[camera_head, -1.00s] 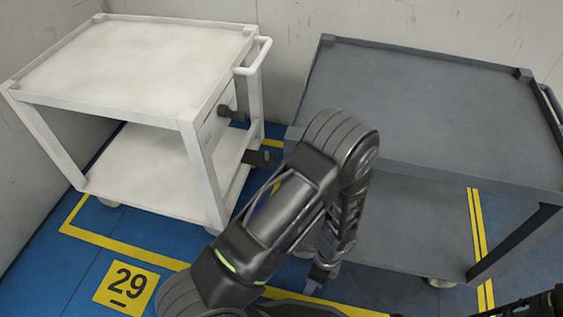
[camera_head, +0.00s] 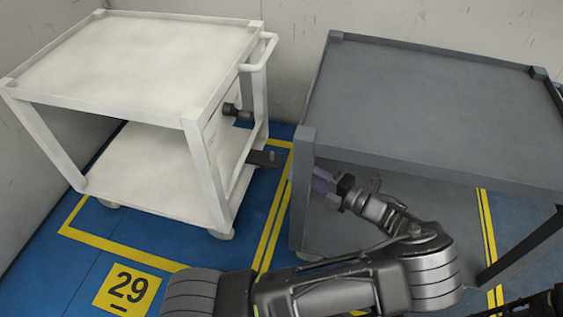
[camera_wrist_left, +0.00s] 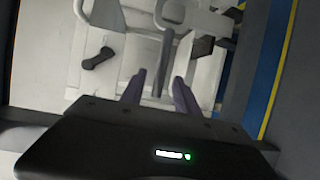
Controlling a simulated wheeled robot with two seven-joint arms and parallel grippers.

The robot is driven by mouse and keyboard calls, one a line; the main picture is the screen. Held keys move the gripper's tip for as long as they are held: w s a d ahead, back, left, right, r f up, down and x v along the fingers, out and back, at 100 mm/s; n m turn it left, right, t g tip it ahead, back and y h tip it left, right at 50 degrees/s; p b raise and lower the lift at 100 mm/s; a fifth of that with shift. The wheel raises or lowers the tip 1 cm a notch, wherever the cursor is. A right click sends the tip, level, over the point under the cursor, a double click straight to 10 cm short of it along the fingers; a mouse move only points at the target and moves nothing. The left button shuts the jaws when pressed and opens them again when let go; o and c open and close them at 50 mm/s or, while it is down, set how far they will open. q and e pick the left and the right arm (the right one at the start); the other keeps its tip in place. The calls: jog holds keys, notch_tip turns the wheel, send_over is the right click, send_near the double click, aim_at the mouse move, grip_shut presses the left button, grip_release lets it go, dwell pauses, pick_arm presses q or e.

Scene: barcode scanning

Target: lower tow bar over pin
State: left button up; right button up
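The white cart (camera_head: 210,185) stands at left. A dark hitch plate (camera_head: 262,158) juts from its right side, with a small upright pin (camera_head: 272,155) near its end. The plate appears as a dark block in the wrist view (camera_wrist_left: 203,46). My left gripper (camera_head: 322,182), with purple fingers, is beside the grey cart's (camera_head: 303,210) near left post, which partly hides it. In the wrist view its fingers (camera_wrist_left: 159,76) are apart. A thin grey bar, likely the tow bar (camera_wrist_left: 164,60), shows between them with gaps on both sides. My right gripper is out of view.
A black knob (camera_head: 236,111) and a white push handle (camera_head: 262,55) stick out from the white cart. Blue floor with yellow lines (camera_head: 275,215) lies between the carts.

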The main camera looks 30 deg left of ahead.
pick_arm(q)
jog(key=a+b, duration=0.3)
jog(key=a, duration=0.4)
jog(key=shift+w+a+f, duration=0.2)
jog(key=shift+a+f, duration=0.2)
grip_shut()
dwell(1.3)
